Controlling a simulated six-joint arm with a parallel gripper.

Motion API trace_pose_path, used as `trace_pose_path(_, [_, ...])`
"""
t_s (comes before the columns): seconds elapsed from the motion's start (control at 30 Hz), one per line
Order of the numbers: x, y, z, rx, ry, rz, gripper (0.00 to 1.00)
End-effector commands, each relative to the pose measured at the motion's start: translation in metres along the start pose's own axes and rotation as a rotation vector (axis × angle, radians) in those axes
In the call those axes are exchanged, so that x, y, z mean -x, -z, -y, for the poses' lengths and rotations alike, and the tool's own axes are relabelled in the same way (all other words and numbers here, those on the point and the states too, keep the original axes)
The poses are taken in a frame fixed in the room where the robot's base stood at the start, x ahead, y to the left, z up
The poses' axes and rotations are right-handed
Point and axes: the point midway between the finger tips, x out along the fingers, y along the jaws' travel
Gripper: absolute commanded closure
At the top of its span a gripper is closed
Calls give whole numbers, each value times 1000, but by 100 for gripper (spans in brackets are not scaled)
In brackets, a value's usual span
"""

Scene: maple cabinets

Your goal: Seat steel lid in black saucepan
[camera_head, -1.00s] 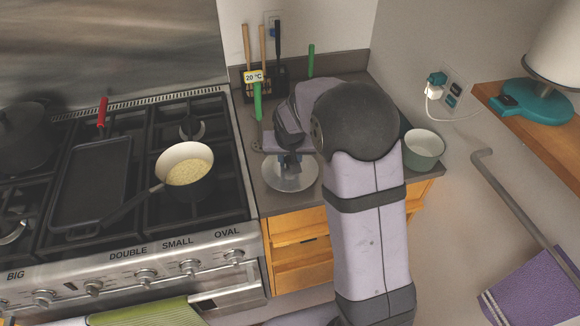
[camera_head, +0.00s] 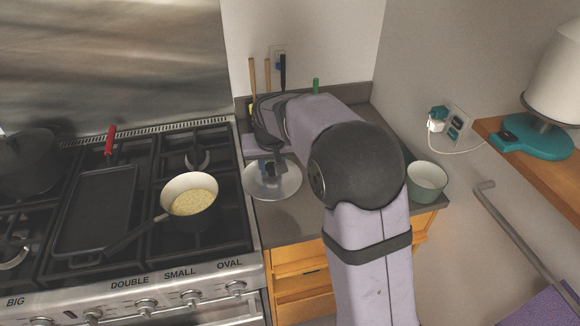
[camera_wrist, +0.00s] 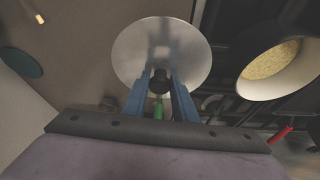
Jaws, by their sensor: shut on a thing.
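The steel lid (camera_head: 272,184) is a round, shiny disc with a dark knob (camera_wrist: 160,82). My gripper (camera_wrist: 160,88) is shut on the knob, with a blue finger on each side of it. In the head view my gripper (camera_head: 268,168) and the lid are over the grey counter, right of the stove. The black saucepan (camera_head: 190,217) sits on the stove's right burners, left of the lid. It has a cream inside, pale grainy food in it and a dark handle pointing to the lower left. It also shows in the wrist view (camera_wrist: 285,65), right of the lid and apart from it.
A utensil holder stands at the counter's back. A pale green bowl (camera_head: 427,180) is right of my arm.

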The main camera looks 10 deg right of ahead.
Motion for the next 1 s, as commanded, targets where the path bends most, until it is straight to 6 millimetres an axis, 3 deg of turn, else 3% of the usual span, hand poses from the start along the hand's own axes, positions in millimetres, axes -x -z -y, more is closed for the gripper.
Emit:
trace_pose_path(0.03, [13,8,20,43,18,-1,100])
trace_pose_path(0.3, [45,22,123,277,114,-1,100])
trace_pose_path(0.5, [64,19,183,413,171,-3,100])
trace_pose_path(0.7, [72,14,216,488,203,-4,100])
trace_pose_path(1.0, [74,12,223,506,211,-5,100])
